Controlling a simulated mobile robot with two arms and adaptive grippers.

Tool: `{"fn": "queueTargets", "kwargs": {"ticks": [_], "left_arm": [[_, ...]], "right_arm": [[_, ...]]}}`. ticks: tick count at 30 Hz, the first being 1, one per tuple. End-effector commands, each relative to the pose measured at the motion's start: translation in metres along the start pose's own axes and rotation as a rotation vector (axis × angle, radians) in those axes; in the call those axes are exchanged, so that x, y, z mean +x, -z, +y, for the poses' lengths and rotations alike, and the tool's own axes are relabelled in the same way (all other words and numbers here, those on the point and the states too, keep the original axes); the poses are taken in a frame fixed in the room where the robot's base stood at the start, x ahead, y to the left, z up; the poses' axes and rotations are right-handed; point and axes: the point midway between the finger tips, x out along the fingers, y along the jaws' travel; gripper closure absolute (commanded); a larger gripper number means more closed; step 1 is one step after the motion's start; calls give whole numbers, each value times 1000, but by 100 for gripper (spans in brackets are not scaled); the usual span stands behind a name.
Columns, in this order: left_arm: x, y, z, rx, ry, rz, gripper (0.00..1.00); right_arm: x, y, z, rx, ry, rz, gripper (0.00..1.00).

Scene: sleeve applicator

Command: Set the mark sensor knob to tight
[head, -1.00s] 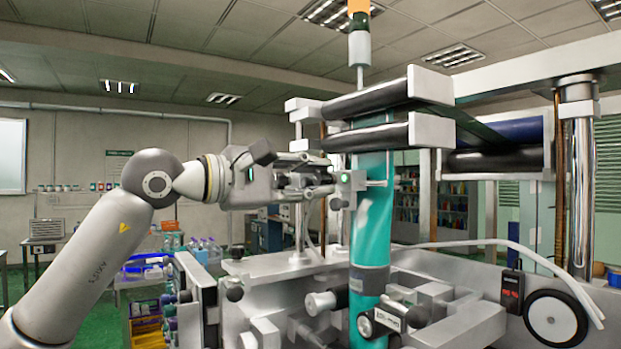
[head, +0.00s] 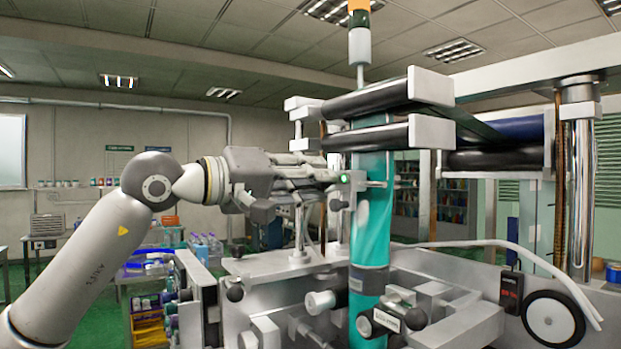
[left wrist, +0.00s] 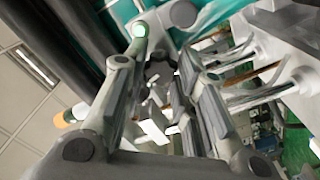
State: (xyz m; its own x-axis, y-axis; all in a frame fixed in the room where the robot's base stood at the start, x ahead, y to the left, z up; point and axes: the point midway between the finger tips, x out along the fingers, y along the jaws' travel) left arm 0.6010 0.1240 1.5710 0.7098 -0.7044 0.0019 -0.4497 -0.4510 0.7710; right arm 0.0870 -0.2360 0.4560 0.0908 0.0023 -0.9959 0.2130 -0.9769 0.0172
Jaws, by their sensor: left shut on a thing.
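My left gripper (head: 328,178) reaches in from the left and points at the sensor's left side. In the left wrist view its two fingers lie on either side of a dark, lobed knob (left wrist: 160,68), and it is shut on that knob. In the head view the fingers hide the knob. I cannot read any tight marking or pointer. My right gripper is not in view.
The teal film (head: 371,225) runs down just right of the sensor. Black rollers (head: 366,137) sit close above the gripper. Another black knob (head: 338,204) and a metal post stand just below. The machine bed (head: 275,266) lies lower. Free room is to the left.

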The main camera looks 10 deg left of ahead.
Motion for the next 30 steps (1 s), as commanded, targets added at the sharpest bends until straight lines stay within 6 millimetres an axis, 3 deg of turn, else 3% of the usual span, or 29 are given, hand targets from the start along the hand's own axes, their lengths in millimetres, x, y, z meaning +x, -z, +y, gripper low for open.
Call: {"fn": "queueTargets", "kwargs": {"ticks": [12,29,30], "left_arm": [[1,-2,-2,195,5,-6,98],[2,-3,-4,222,7,-9,98],[2,-4,-4,222,7,-9,71]], "right_arm": [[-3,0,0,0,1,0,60],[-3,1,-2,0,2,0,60],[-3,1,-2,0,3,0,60]]}}
